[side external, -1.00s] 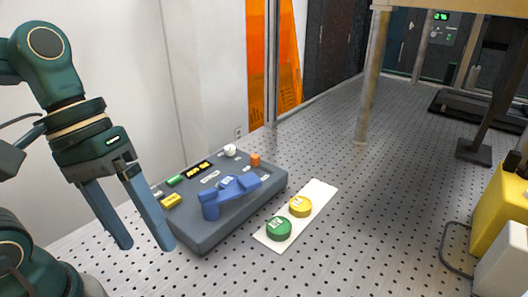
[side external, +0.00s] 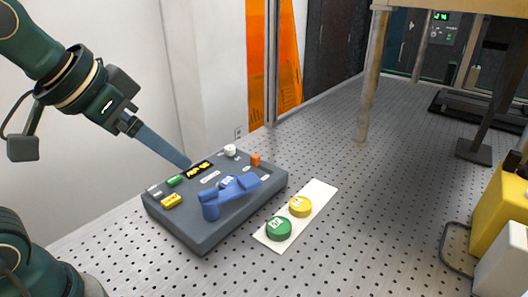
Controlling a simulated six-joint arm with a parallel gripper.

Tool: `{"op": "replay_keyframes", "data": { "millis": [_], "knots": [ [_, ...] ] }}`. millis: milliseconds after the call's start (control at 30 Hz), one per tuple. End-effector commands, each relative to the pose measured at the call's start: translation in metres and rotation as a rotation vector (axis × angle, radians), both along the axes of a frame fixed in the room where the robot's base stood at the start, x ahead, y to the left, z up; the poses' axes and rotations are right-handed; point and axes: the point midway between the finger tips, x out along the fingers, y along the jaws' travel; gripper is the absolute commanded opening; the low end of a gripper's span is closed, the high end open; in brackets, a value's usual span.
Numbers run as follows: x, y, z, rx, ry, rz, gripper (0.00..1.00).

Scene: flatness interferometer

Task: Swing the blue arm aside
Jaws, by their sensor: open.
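The blue arm (side external: 232,190) lies across the top of a dark grey instrument box (side external: 205,239), with a round upright post at its near left end and a block at its right end. My gripper (side external: 188,163) comes in from the upper left, tilted, with its fingertips near the box's back edge by the black and yellow display (side external: 199,170). The fingers overlap in this view, so the gap between them is hidden. The gripper is open and appears apart from the blue arm, with nothing seen in it.
The box also carries a green button (side external: 175,180), a yellow button (side external: 172,200), a white knob (side external: 230,150) and an orange block (side external: 256,160). A white strip (side external: 323,193) with green (side external: 279,229) and yellow (side external: 300,206) discs lies to the right.

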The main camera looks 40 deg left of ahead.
Motion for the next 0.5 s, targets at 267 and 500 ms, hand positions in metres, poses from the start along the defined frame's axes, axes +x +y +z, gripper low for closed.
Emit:
{"op": "replay_keyframes", "data": {
  "millis": [267, 500],
  "knots": [
    [0.045, 0.003, 0.023, 0.006, -0.013, -0.006, 0.8],
    [0.082, 0.009, 0.032, 0.011, -0.013, -0.008, 0.8]
  ]
}}
